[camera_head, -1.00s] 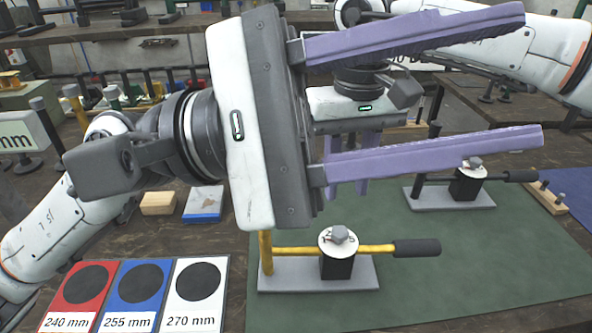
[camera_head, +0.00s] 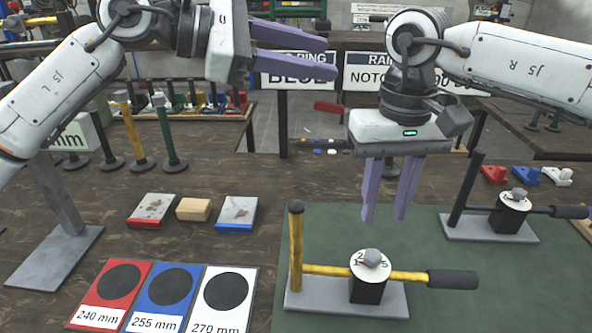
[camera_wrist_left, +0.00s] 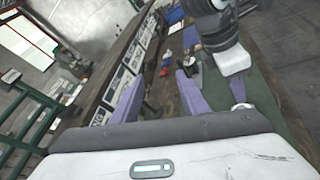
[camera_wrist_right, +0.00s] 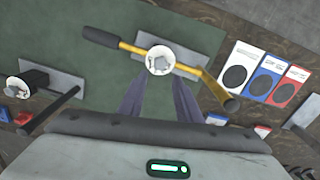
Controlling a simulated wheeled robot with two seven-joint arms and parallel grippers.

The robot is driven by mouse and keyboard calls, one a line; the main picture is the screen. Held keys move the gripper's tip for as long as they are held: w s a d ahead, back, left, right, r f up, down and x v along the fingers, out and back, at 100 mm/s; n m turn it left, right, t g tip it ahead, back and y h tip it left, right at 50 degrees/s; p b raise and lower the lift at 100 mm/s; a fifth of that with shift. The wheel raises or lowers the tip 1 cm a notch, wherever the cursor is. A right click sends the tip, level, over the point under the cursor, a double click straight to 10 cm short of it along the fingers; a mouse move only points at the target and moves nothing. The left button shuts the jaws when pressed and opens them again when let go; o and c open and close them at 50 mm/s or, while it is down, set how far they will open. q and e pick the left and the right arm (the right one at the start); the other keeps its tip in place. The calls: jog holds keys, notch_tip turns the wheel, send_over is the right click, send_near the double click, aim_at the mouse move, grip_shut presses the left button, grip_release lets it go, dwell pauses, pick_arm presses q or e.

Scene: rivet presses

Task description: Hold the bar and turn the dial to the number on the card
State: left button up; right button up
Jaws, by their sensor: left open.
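The near press (camera_head: 340,296) has a yellow bar (camera_head: 412,276) with a black grip (camera_head: 453,279) and a white dial (camera_head: 371,264) with a grey knob on a black block. Parts of the dial's numbers show, but its setting is unclear. My left gripper (camera_head: 332,57) is open and empty, raised at the upper left, well away from the press. My right gripper (camera_head: 384,218) points down above and behind the dial, fingers apart and empty, touching nothing. The right wrist view also shows the dial (camera_wrist_right: 159,60) and yellow bar (camera_wrist_right: 190,70). A sign at the left (camera_head: 72,137) shows only "mm".
A second press (camera_head: 490,228) with a black bar stands behind right on the green mat (camera_head: 500,290). Red 240 mm, blue 255 mm and white 270 mm cards (camera_head: 165,298) lie front left. Small blocks (camera_head: 193,209) and upright posts (camera_head: 170,140) stand behind them. Hanging signs (camera_head: 300,70) are farther back.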

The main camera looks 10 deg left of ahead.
pick_arm(q)
jog(key=s+d+f+m+g+y, duration=0.35)
jog(key=f+m+y, duration=0.35)
jog(key=f+m, duration=0.3)
jog(key=m+g+y, duration=0.1)
jog(key=m+y, duration=0.5)
jog(key=m, duration=0.1)
send_over(297, 231)
jog(key=f, duration=0.6)
jog(key=shift+w+d+f, duration=0.2)
jog(key=shift+w+f, duration=0.1)
jog(key=shift+w, duration=0.05)
jog(key=shift+s+a+f, duration=0.15)
jog(key=shift+a+f, duration=0.05)
jog(key=shift+a, duration=0.05)
jog(key=shift+a+f+m+y, duration=0.1)
jog(key=shift+f+m+y, duration=0.2)
jog(key=f, duration=0.3)
jog(key=w+f, duration=0.1)
jog(key=f, duration=0.5)
jog(key=shift+w+f, duration=0.2)
jog(key=shift+f, duration=0.15)
